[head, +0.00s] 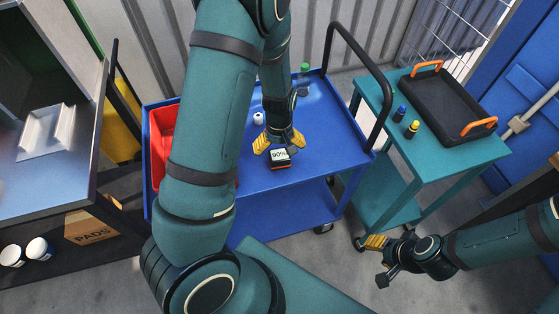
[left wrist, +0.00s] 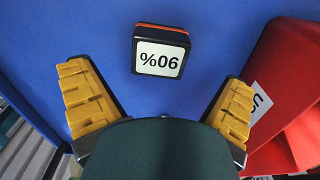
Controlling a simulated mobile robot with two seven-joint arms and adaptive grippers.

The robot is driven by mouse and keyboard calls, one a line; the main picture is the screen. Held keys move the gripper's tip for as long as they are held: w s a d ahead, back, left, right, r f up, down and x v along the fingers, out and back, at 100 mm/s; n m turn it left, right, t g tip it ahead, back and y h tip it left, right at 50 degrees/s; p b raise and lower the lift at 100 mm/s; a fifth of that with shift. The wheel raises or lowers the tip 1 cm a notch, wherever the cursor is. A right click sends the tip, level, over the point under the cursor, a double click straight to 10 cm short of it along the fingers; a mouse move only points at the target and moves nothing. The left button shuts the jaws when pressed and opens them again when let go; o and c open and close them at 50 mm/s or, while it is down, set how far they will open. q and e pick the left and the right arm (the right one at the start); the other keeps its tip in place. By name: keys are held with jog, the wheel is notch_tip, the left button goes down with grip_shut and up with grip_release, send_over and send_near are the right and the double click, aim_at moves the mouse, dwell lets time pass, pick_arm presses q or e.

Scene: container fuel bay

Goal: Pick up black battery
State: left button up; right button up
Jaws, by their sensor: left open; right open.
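The black battery (head: 280,158) lies on the blue cart top (head: 320,150), near its middle. It has an orange edge and a white label reading 90%. In the left wrist view the battery (left wrist: 160,50) shows with its label upside down, ahead of and between the two yellow fingers. My left gripper (head: 279,142) is open and empty, just above and behind the battery in the head view. The left gripper (left wrist: 160,105) does not appear to touch it. My right gripper (head: 378,260) is open and empty, low at the right, away from the cart top.
A red bin (head: 163,140) stands at the cart's left, partly behind my arm. A white bottle (head: 258,118) and a green-topped item (head: 304,68) are on the cart. A black handle (head: 380,90) rises at its right. A teal cart (head: 455,150) carries a black tray (head: 440,105) and small bottles.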

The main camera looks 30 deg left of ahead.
aim_at(280, 160)
pick_arm(q)
jog(key=shift+w+f+b, duration=0.1)
jog(key=shift+f+b, duration=1)
jog(key=shift+f, duration=2.45)
jog(key=shift+r, duration=0.1)
jog(key=c, duration=1.3)
